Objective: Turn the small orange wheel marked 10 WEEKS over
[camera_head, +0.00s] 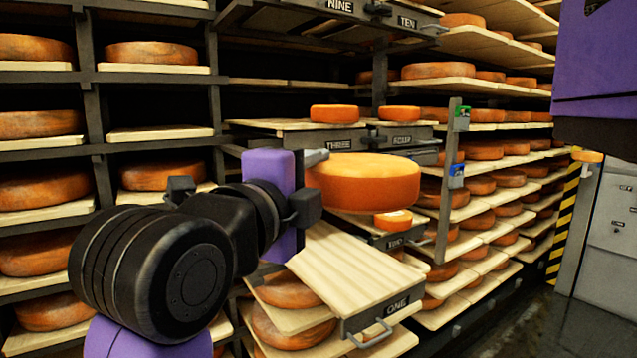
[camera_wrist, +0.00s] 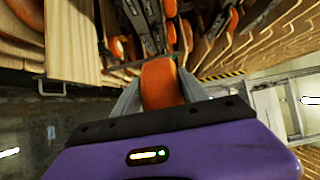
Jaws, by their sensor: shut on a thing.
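My gripper (camera_head: 312,182) is shut on an orange wheel (camera_head: 365,183), with one finger above it and one below. Other small orange wheels sit on pulled-out boards: one above THREE (camera_head: 334,114), one above FOUR (camera_head: 399,114), and one with a pale patch on top (camera_head: 393,220) behind the held wheel.
Racks of large wheels (camera_head: 150,53) stand at the left, and more shelves (camera_head: 500,150) run back at the right. A post with green and blue tags (camera_head: 449,180) stands close right of the held wheel. A grey cabinet (camera_head: 608,235) and open floor lie farther right.

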